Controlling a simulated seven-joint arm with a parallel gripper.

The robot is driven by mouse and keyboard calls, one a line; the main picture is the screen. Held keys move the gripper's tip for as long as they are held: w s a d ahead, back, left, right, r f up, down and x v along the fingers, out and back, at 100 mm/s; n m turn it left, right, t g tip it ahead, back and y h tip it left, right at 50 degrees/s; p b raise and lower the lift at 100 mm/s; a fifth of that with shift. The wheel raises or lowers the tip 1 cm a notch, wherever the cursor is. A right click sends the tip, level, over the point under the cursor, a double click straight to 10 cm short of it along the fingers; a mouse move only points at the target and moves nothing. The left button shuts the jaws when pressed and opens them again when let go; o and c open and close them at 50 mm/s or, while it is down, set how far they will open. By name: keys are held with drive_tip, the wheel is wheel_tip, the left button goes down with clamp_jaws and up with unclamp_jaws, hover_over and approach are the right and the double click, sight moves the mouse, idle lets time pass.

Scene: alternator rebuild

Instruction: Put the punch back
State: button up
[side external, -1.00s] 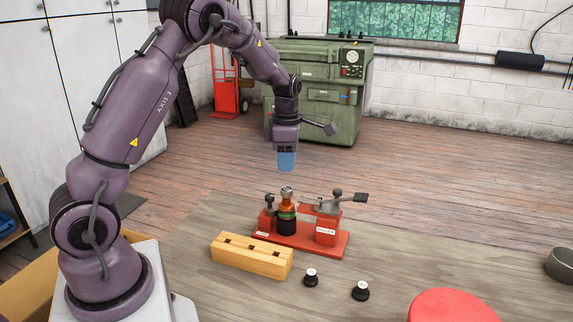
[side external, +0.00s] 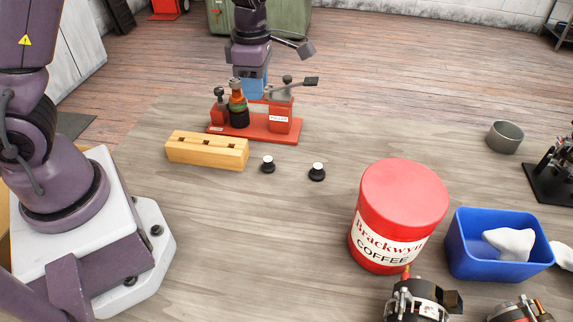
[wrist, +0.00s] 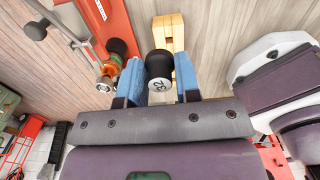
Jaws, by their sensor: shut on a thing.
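My gripper (wrist: 160,78) has blue fingers shut on the punch (wrist: 158,70), a black cylinder with a white end face that reads 32. In the side view my gripper (side external: 254,86) is behind the red fixture, which hides its fingertips and the punch. A yellow wooden block (side external: 207,154) with several holes in its top stands in front and to the left of the fixture. The holes look empty. In the wrist view the block (wrist: 177,22) shows beyond the punch, apart from my fingers. Two black pieces with white tops, one left (side external: 268,164) and one right (side external: 317,172), stand upright on the table.
The red fixture (side external: 262,134) carries an orange, green and black stack (side external: 238,105) and a lever. A red coffee tin (side external: 400,205), a blue bin (side external: 490,262) with white cloth, and alternator parts (side external: 420,301) stand right and front.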

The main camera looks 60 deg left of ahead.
drive_tip(key=s+d+f, duration=0.3)
drive_tip(key=s+d, duration=0.2)
drive_tip(key=s, duration=0.1)
drive_tip(key=n, duration=0.1)
hover_over(288, 170)
drive_tip(key=f, duration=1.1)
drive_tip(key=shift+s+f, duration=0.2)
drive_tip(key=shift+s, duration=0.15)
drive_tip(key=shift+w+f, duration=0.15)
drive_tip(key=shift+f, duration=0.05)
drive_tip(key=shift+w+f, duration=0.2)
drive_tip(key=shift+f, duration=1.55)
